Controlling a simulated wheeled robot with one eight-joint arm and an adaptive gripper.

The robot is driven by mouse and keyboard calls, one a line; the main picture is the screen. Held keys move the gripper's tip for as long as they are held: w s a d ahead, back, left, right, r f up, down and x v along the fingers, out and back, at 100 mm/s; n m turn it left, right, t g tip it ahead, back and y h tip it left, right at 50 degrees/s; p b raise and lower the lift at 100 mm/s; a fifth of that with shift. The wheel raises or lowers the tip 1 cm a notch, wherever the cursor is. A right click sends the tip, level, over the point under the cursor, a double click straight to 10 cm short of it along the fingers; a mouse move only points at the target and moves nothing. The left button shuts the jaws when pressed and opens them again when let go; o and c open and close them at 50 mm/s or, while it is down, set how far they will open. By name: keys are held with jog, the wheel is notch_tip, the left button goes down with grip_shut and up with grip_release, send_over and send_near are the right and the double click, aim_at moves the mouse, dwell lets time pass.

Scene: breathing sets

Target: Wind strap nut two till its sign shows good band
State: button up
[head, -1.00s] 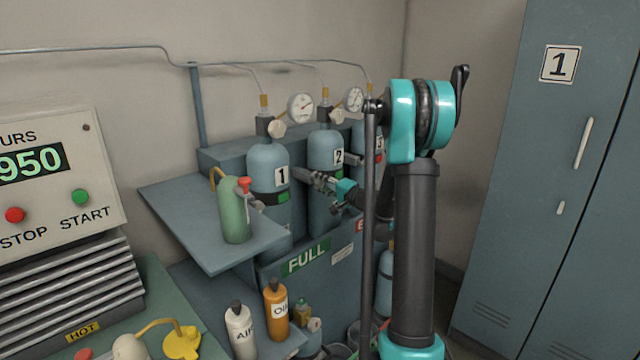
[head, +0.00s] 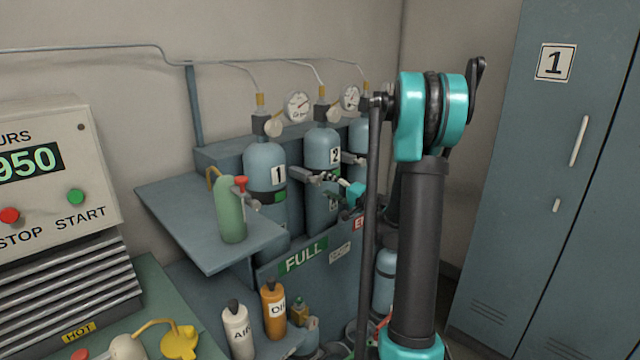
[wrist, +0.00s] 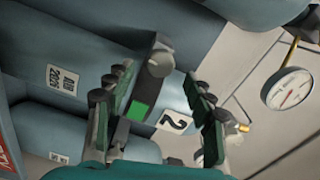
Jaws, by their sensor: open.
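Cylinder two (head: 322,150) is a blue-grey bottle with a white "2" label, standing in the rack's middle place. My gripper (head: 318,178) is at the front of it, below the label's level. In the wrist view my gripper (wrist: 160,75) is open, with its fingers apart on either side. Between and beyond the fingers is a dark strap block with a grey round nut (wrist: 158,62). A bright green sign (wrist: 139,111) shows beside the "2" label (wrist: 174,122). The sign's wording, if any, is unreadable. I cannot tell whether the fingers touch the nut.
Cylinder one (head: 265,160) stands left of cylinder two, and cylinder three is mostly behind my arm. A shelf (head: 190,240) with a green bottle (head: 231,210) juts out at the left front. Gauges (head: 298,105) sit above. A locker (head: 560,200) stands at the right.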

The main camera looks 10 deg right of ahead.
jog(key=v, duration=0.6)
dwell(0.3)
jog(key=s+a+f+n+g+h, duration=0.25)
jog(key=s+a+f, duration=0.2)
jog(key=s, duration=0.25)
jog(key=s+a+f+n+g+h, duration=0.1)
jog(key=s+a+f+n+g, duration=0.1)
jog(key=s+a+f+g, duration=0.35)
jog(key=s+d+f+n+g+h, duration=0.1)
jog(key=s+d+f+n+h, duration=0.1)
jog(key=s, duration=0.8)
jog(key=s+d+f+n+g+h, duration=0.1)
jog(key=s+d+f+h, duration=0.3)
jog(key=s, duration=0.6)
jog(key=shift+d+f+n+h, duration=0.35)
jog(key=shift+d+f+h, duration=0.05)
jog(key=shift+f+h, duration=0.2)
